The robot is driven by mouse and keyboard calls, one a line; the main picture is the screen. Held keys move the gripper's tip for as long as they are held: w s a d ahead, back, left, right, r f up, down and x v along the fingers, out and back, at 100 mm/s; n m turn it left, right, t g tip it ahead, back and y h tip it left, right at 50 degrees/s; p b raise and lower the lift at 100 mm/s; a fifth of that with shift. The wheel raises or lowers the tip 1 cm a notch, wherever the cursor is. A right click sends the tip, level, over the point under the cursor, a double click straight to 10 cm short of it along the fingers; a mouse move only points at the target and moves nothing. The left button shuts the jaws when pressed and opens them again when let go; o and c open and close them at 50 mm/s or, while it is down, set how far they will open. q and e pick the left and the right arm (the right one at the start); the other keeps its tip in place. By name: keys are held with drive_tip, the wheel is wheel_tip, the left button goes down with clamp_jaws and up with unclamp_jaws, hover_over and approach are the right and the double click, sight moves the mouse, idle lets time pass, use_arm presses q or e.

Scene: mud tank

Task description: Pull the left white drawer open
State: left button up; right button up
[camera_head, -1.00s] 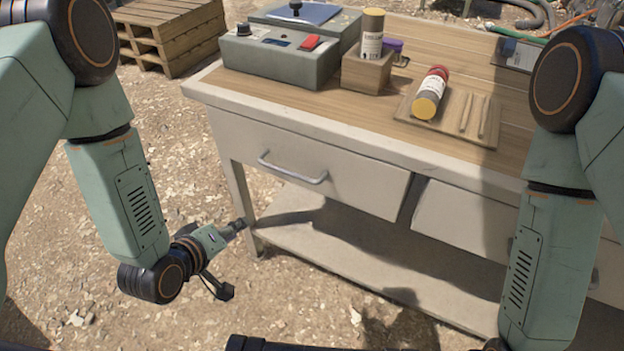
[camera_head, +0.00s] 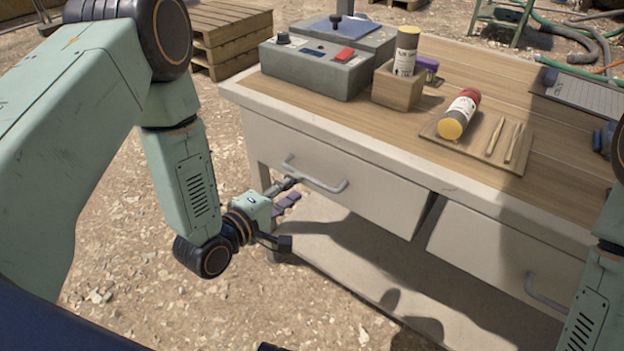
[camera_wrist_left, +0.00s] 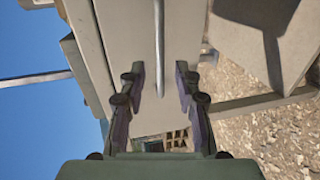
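The left white drawer (camera_head: 345,185) is in the table's front, below the wooden top; it looks closed. Its grey bar handle (camera_head: 318,180) runs across the front. My left gripper (camera_head: 290,191) is open and empty, close to the handle's left end in the head view. In the left wrist view, the handle (camera_wrist_left: 158,45) reaches in between the two spread fingertips of my left gripper (camera_wrist_left: 159,75). The fingers do not close on it, and contact cannot be told. My right gripper is out of view.
A second white drawer (camera_head: 490,260) with its own handle (camera_head: 545,296) sits to the right. A lower shelf (camera_head: 345,250) lies below. On top stand a grey control box (camera_head: 318,72), a wooden block with a bottle (camera_head: 405,52), and a lying bottle (camera_head: 459,113). Gravel ground in front is free.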

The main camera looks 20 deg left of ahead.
sight(307, 179)
use_arm(q)
drive_tip(key=b+x, duration=0.1)
drive_tip(key=x, duration=0.5)
drive_tip(key=shift+w+d+b, duration=0.2)
drive_tip(key=shift+b, duration=0.1)
drive_tip(key=shift+a, duration=0.1)
drive_tip(key=shift+c, duration=0.5)
clamp_jaws()
